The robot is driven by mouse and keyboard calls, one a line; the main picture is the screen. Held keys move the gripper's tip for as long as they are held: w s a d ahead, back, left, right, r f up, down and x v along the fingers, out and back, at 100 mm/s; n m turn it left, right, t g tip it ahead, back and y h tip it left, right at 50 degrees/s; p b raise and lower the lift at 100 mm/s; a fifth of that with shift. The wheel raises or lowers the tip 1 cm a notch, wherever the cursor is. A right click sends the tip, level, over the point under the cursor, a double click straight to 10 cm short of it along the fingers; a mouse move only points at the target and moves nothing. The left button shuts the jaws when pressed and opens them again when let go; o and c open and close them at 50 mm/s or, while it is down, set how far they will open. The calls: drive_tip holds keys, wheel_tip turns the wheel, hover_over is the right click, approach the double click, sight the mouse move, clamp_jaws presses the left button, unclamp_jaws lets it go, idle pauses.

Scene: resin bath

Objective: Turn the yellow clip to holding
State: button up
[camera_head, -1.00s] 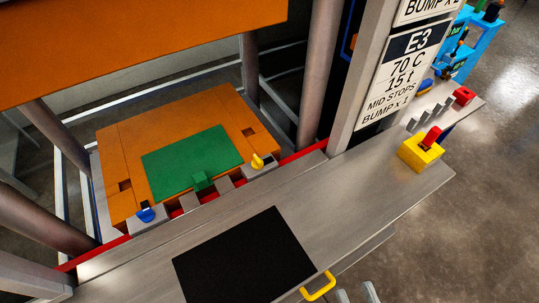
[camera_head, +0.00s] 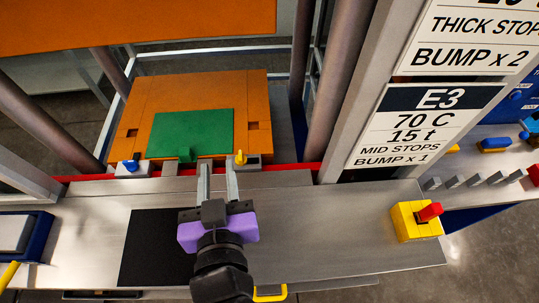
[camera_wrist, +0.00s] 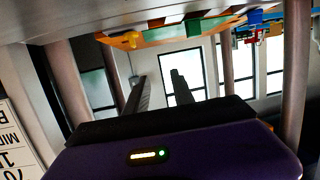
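The yellow clip (camera_head: 240,158) stands on a grey block at the right front corner of the orange plate (camera_head: 200,95). My gripper (camera_head: 217,168) is open and empty. Its two grey fingers point at the plate's front edge, with the right fingertip just left of and near the clip; I cannot tell whether they touch. In the wrist view, which looks upside down, the yellow clip (camera_wrist: 130,39) is at the upper left, beyond the parted fingers (camera_wrist: 160,85). A blue clip (camera_head: 131,165) sits at the plate's left front corner.
A green sheet (camera_head: 190,132) with a tab lies on the plate. Thick columns (camera_head: 335,85) flank it, and an orange slab (camera_head: 150,18) hangs above. A black mat (camera_head: 150,245) lies on the steel bench. A yellow box with a red switch (camera_head: 415,220) stands right.

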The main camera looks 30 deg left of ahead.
sight(240, 160)
drive_tip(key=shift+m+h, duration=0.5)
drive_tip(key=shift+h, duration=0.3)
drive_tip(key=d+f, duration=0.1)
drive_tip(key=w+d+f, duration=0.1)
drive_tip(key=f, duration=0.1)
drive_tip(key=shift+d, duration=0.4)
drive_tip(key=shift+d+f+h, duration=0.15)
drive_tip(key=shift+f+h, duration=0.1)
drive_tip(key=shift+h, duration=0.05)
drive_tip(key=shift+m, duration=0.3)
drive_tip(key=shift+p+x, duration=0.85)
drive_tip(key=shift+x, duration=3)
drive_tip(key=shift+f, duration=0.15)
clamp_jaws()
